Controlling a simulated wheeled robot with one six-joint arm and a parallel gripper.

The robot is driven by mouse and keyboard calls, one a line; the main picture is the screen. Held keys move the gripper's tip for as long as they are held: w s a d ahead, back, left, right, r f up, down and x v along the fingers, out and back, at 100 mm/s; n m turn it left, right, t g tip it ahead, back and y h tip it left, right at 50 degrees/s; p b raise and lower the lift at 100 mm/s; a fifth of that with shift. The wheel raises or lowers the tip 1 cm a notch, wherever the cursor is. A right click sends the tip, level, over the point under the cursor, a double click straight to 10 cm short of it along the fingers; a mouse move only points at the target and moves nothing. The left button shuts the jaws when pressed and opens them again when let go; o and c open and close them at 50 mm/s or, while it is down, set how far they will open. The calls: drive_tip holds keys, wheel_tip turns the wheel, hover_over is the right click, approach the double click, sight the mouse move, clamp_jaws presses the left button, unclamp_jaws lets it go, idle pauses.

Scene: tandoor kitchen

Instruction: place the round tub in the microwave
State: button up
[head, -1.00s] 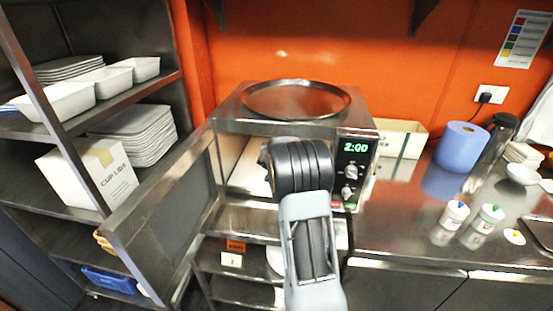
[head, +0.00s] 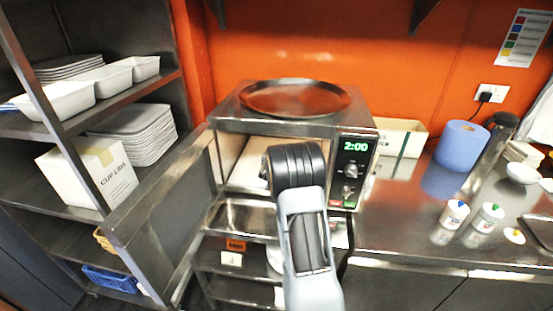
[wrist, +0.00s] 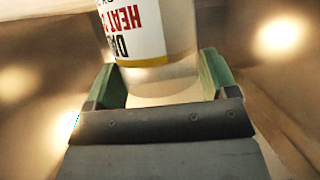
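The round tub (wrist: 145,30) fills the space between the fingers of my gripper (wrist: 160,72) in the wrist view. It has a white label with red and black print, a yellow band and a pale plain part. Both green fingers lie against its sides, and the label reads upside down. The microwave (head: 350,135) is steel, shows 2:00 and has its door (head: 165,215) swung open to the left. My arm reaches into its opening in the head view. My forearm and wrist hide the gripper and tub there.
A round steel tray (head: 295,97) lies on top of the microwave. Shelves with a white carton (head: 88,178) and trays flank the open door at left.

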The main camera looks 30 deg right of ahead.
drive_tip(key=o, duration=0.4)
drive_tip(key=shift+c, duration=0.2)
drive_tip(key=shift+r, duration=0.3)
drive_tip(key=s+a+r+n+y, duration=0.25)
drive_tip(key=s+a, duration=0.25)
drive_tip(key=a, duration=0.3)
drive_tip(key=s+a+r+n+y+b, duration=0.1)
drive_tip(key=s+a+r+y, duration=0.2)
drive_tip(key=s+a, duration=0.35)
drive_tip(key=s+a+r+n+y, duration=0.2)
drive_tip(key=s+a+r+y, duration=0.15)
drive_tip(key=a, duration=0.65)
drive_tip(key=s+a+f+n+g, duration=0.1)
drive_tip(key=s+a+g, duration=0.1)
drive_tip(key=s, duration=0.6)
drive_tip(key=s+a+n+g, duration=0.1)
drive_tip(key=s+a+g, duration=0.2)
drive_tip(key=s, duration=0.6)
drive_tip(key=shift+a+f+g, duration=0.3)
drive_tip(key=shift+f+g, duration=0.1)
drive_tip(key=shift+g, duration=0.4)
